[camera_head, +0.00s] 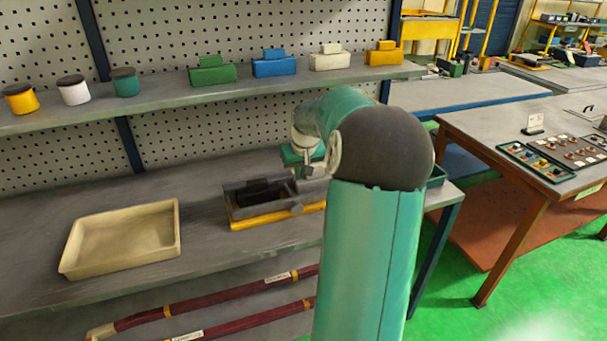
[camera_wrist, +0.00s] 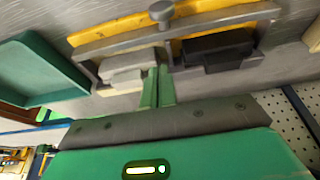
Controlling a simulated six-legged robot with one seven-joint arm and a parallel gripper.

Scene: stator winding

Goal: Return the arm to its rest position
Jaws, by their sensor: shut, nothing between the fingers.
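My arm (camera_head: 370,240), teal with a dark round joint, reaches up from the bottom and bends over the bench. My gripper is at its far end, above the right part of a bench fixture, and its fingertips are hard to make out in the head view. In the wrist view my gripper (camera_wrist: 157,86) shows two green fingers shut together, with nothing seen between them. The fixture (camera_head: 265,219) has a yellow base, a grey frame and a black block (camera_wrist: 217,46). In the wrist view a grey block (camera_wrist: 130,66) sits beside the fingers; contact cannot be told.
An empty beige tray (camera_head: 125,238) lies on the bench to the left. A green bin (camera_wrist: 38,68) stands beside the fixture. A shelf (camera_head: 200,90) above carries jars and several coloured blocks. A brown table (camera_head: 480,125) with small parts stands at right.

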